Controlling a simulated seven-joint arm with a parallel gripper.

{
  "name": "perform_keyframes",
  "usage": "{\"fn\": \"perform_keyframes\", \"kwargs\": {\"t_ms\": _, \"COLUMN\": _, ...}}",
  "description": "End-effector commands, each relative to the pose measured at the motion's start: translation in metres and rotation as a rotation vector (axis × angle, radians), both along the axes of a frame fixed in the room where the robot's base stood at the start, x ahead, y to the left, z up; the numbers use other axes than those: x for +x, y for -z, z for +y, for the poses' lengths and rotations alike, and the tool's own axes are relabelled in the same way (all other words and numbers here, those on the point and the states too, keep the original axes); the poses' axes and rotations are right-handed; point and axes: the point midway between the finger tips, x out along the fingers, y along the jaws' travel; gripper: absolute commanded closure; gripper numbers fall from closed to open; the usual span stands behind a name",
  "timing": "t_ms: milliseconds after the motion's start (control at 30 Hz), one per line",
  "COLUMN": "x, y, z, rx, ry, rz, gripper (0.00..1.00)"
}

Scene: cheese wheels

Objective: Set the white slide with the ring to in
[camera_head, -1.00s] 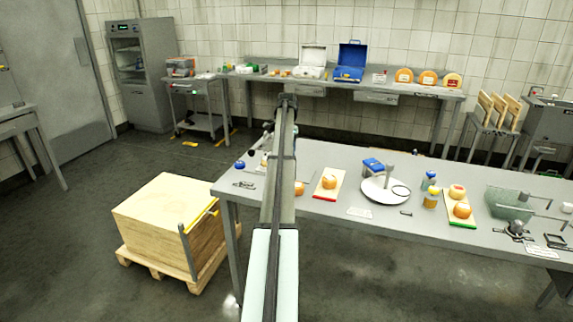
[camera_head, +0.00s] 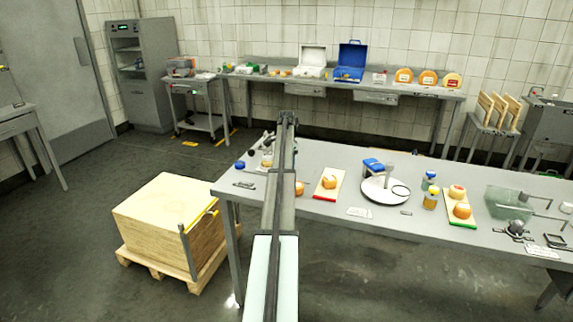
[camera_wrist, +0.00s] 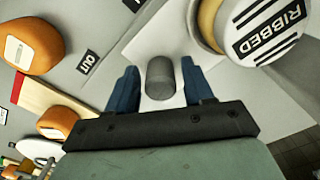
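In the wrist view, my gripper (camera_wrist: 159,84) is open. Its two blue fingers stand on either side of a short grey round peg (camera_wrist: 160,72), with a small gap visible at each side. Behind the peg lies a pale white flat piece (camera_wrist: 160,40), possibly the slide; I cannot make out a clear ring on it. A label reading OUT (camera_wrist: 88,62) lies to its left. In the head view my arm hides the gripper and most of this spot.
Orange cheeses (camera_wrist: 36,45) lie left of the fingers in the wrist view. In the head view, a red-edged board (camera_head: 323,193), a round white stand (camera_head: 375,196) and a blue-capped jar (camera_head: 429,182) stand to the right on the grey table (camera_head: 320,228). A wooden crate (camera_head: 165,222) stands on the floor.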

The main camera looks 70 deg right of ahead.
Motion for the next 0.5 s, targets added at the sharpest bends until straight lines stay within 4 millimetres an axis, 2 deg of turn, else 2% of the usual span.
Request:
{"fn": "perform_keyframes", "kwargs": {"t_ms": 67, "x": 0.0, "y": -0.0001, "z": 0.0, "rx": 0.0, "ry": 0.0, "rz": 0.0, "gripper": 0.56}}
{"fn": "perform_keyframes", "kwargs": {"t_ms": 500, "x": 0.0, "y": -0.0003, "z": 0.0, "rx": 0.0, "ry": 0.0, "rz": 0.0, "gripper": 0.99}}
